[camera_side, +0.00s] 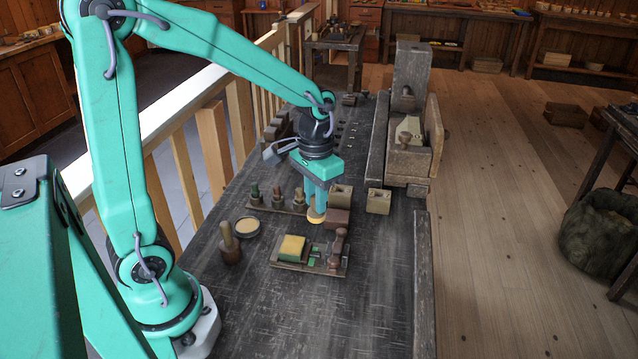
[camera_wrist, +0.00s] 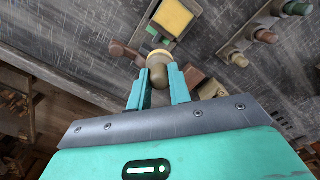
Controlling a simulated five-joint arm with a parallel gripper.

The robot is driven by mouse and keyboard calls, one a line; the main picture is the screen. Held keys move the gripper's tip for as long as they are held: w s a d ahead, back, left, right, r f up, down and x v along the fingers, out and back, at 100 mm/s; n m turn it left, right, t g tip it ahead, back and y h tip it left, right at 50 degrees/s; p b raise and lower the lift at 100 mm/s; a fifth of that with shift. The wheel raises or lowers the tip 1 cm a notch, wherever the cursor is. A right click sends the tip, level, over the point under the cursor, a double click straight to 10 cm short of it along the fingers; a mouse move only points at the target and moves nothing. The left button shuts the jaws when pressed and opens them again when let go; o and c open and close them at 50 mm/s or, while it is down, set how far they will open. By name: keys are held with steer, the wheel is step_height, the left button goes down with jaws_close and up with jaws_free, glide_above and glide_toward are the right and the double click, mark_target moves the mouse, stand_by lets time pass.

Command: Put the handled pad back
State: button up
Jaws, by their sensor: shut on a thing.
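My gripper (camera_side: 317,203) is shut on the handled pad (camera_side: 316,217), a round pale-yellow pad held above the bench, clear of the tray. In the wrist view the pad's brown rounded handle (camera_wrist: 158,76) sits between the two teal fingers, with the pale disc beyond it. A low tray (camera_side: 283,265) lies just below and in front of the gripper in the side view. It bears a yellow block (camera_side: 292,247), small green pieces (camera_side: 314,262) and a dark turned piece (camera_side: 338,248). The yellow block also shows in the wrist view (camera_wrist: 173,18).
A round dish (camera_side: 247,226) with a tan inside and an upright wooden-handled tool (camera_side: 229,245) stand left of the tray. Several turned pieces stand in a rack (camera_side: 283,207) behind. A brown block (camera_side: 337,219) and two pale blocks stand close right of the gripper. The near bench is clear.

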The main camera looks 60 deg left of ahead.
steer(key=s+d+n, duration=0.2)
steer(key=d, duration=1.9)
steer(key=shift+d, duration=0.3)
steer(key=shift+w, duration=0.1)
steer(key=shift+w+a+f, duration=1.35)
steer(key=shift+w+f, duration=0.05)
steer(key=shift+f, duration=0.45)
steer(key=shift+w+a+f, duration=1.3)
steer(key=shift+w+f, duration=0.15)
steer(key=shift+f, duration=0.4)
steer(key=shift+w+a+f, duration=1.35)
steer(key=shift+w+f, duration=0.05)
steer(key=shift+f, duration=0.45)
steer(key=shift+f, duration=0.15)
steer(key=o, duration=0.9)
